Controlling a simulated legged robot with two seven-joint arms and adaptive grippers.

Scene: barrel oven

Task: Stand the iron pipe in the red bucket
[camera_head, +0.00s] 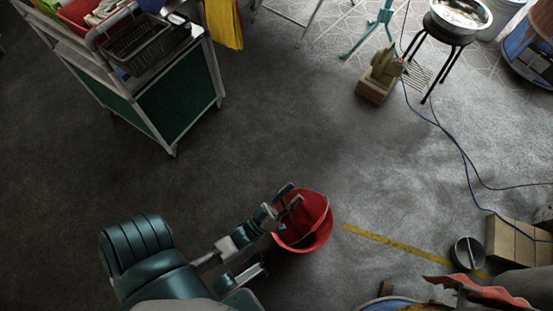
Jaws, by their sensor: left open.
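The red bucket (318,238) stands on the dark floor at the lower middle of the head view. My left gripper (290,198) is over the bucket's upper left rim, with its dark fingers spread apart. Its fingers and wrist cover part of the bucket's rim and opening. I cannot make out the iron pipe, either in the gripper or in the bucket. I see no right gripper.
A cart (146,94) with a green panel and baskets stands at the upper left. A stool with a metal bowl (459,14) is at the upper right, with cables on the floor. Wooden blocks (512,242) and a dark round can (467,253) lie lower right. The middle floor is clear.

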